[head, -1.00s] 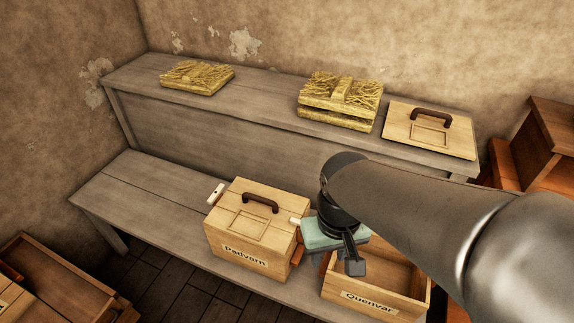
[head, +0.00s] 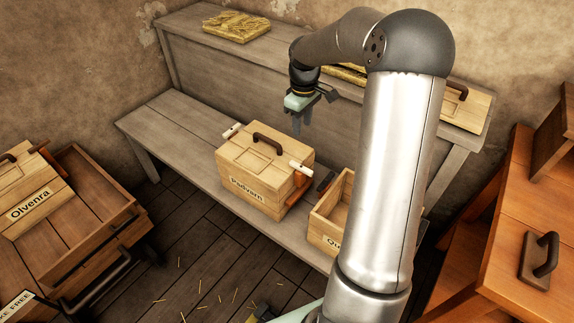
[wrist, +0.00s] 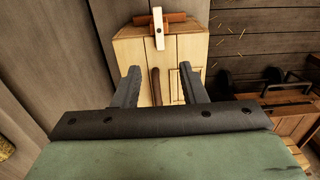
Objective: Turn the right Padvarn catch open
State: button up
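The Padvarn box (head: 262,190) is a pale wooden box with a lid and dark handle (head: 268,144), on the low bench. Its right catch (head: 300,166) is a white lever lying across the right lid edge, pointing inward over the lid. It appears to be the white lever at the top of the wrist view (wrist: 158,28), by a reddish wooden piece. The left catch (head: 233,131) lies along the left lid edge. My gripper (head: 301,122) is above and behind the box, fingers downward. In the wrist view my gripper (wrist: 158,72) is open and empty, its fingers apart over the lid.
The open Quenvar crate (head: 325,222) stands just right of the box, partly behind my arm. The low bench (head: 180,128) is clear left of the box. The high shelf (head: 215,60) behind holds straw-covered boards. The Olvenra box (head: 30,205) and a wooden cart stand left.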

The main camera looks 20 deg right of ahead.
aim_at(300, 166)
notch_tip(300, 166, down, 17)
jog(key=shift+w+f, duration=0.1)
jog(key=shift+f, duration=0.1)
dwell(0.3)
grip_shut()
